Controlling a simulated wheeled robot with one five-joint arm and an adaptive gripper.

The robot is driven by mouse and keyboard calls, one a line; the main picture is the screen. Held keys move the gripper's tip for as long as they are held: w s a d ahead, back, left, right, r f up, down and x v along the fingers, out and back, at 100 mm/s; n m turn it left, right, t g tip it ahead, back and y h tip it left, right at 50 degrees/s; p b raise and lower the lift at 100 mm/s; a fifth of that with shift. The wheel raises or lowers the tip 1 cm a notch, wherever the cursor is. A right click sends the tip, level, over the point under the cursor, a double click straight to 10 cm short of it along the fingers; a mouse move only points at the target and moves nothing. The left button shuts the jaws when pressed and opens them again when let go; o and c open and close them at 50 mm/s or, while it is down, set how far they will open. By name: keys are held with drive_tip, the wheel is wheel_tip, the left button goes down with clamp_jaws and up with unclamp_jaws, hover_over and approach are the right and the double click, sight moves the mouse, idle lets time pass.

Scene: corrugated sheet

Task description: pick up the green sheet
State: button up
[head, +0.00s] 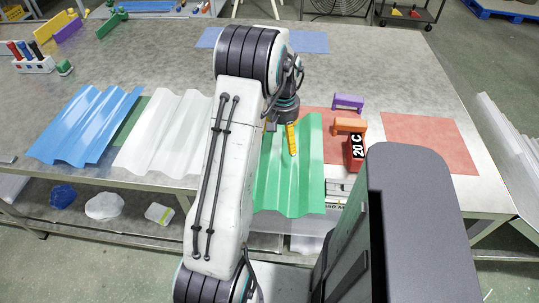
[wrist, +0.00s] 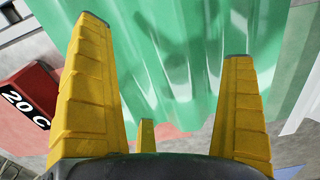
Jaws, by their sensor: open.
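The green corrugated sheet (head: 306,180) lies on the table in the head view, its ridges running front to back. My arm hides its left part. It fills much of the top and middle of the wrist view (wrist: 160,60). My gripper (head: 281,134) is over the far part of the green sheet, with one yellow finger plain and the others mostly hidden. In the wrist view my gripper (wrist: 165,38) has its yellow fingers spread wide, with nothing held between them. I cannot tell whether the fingertips touch the sheet.
A white corrugated sheet (head: 165,131) and a blue one (head: 85,125) lie to the left. To the right stand a red block marked 20 C (head: 356,155), an orange piece (head: 349,125) and a purple piece (head: 348,102). A red mat (head: 424,142) lies bare further right.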

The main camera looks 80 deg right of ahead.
sight(280, 153)
drive_tip(key=shift+a+f, duration=0.35)
drive_tip(key=shift+f, duration=0.1)
drive_tip(key=shift+w+d+f+p, duration=0.1)
drive_tip(key=shift+f+p, duration=0.3)
drive_tip(key=shift+f, duration=2.85)
drive_tip(key=shift+c, duration=0.2)
drive_tip(key=c, duration=1.3)
